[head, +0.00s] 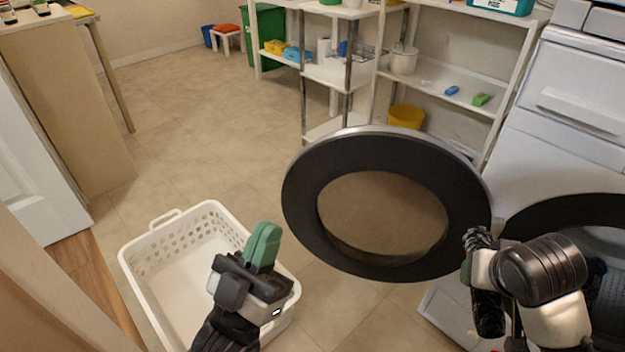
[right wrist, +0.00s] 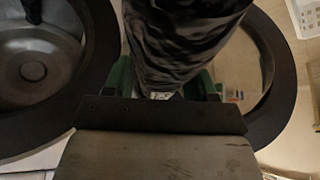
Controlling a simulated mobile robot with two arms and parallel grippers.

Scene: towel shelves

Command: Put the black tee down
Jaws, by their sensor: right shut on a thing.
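The black tee, dark with a faint grey pattern, hangs bunched between the green fingers of my right gripper (right wrist: 165,85) in the right wrist view (right wrist: 185,45). In the head view, parts of the black tee (head: 487,312) show at the right gripper (head: 467,272), beside the open round door and in front of the washer. The right fingers are mostly hidden there by my wrist. My left gripper (head: 264,243) has its green fingers together, with nothing seen in them, over the right side of the white laundry basket (head: 160,285). The visible inside of the basket is empty.
The washer's dark-rimmed round door (head: 385,272) stands open in the middle. The washer (head: 575,110) and its drum opening are at the right. White shelves (head: 455,80) with small items and a yellow bucket (head: 406,116) stand behind. The tiled floor at left is clear.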

